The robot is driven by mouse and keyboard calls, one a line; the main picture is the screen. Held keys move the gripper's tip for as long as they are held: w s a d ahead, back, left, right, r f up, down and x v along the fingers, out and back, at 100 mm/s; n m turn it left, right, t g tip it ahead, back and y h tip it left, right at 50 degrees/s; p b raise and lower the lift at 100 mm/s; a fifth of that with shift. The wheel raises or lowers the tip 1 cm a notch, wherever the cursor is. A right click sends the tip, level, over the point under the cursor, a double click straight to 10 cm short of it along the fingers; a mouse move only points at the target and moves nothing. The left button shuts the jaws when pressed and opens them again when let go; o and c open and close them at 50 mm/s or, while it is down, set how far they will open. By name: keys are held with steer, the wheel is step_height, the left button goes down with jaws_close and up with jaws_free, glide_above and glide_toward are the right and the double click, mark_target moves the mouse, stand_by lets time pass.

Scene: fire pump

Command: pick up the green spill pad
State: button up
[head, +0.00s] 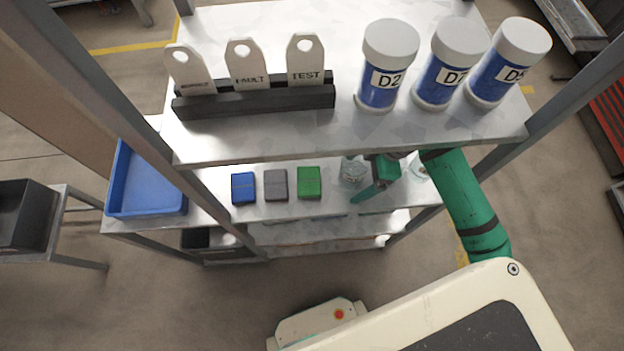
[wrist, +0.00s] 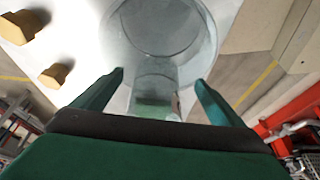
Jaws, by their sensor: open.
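The green spill pad (head: 308,182) lies flat on the lower shelf, at the right end of a row with a grey pad (head: 275,184) and a blue pad (head: 243,188). My gripper (head: 364,194) is over the same shelf, to the right of the green pad and apart from it. In the wrist view my gripper (wrist: 159,78) has its two green fingers spread, with no pad between them. A clear glass vessel (wrist: 165,35) shows ahead of and between the fingers there. The green pad cannot be made out in the wrist view.
Clear glassware (head: 352,172) stands close to my gripper. The upper shelf (head: 250,135) overhangs behind, carrying a black tag rack (head: 255,102) and three white-lidded blue jars (head: 387,65). A blue tray (head: 145,182) is at the left. Yellow-brown pieces (wrist: 55,75) show in the wrist view.

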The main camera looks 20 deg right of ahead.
mark_target(309, 181)
steer(key=a, duration=0.2)
steer(key=w+a, duration=0.1)
steer(key=a, duration=0.1)
steer(key=w+a, duration=0.1)
steer(key=a, duration=0.2)
steer(key=shift+w, duration=0.2)
steer(key=a, duration=0.1)
steer(key=w+a, duration=0.1)
steer(key=a, duration=0.2)
steer(key=shift+w+f, duration=0.2)
steer(key=shift+f, duration=0.1)
steer(key=shift+a+f, duration=0.1)
steer(key=shift+f, duration=0.15)
steer(key=c, duration=1.1)
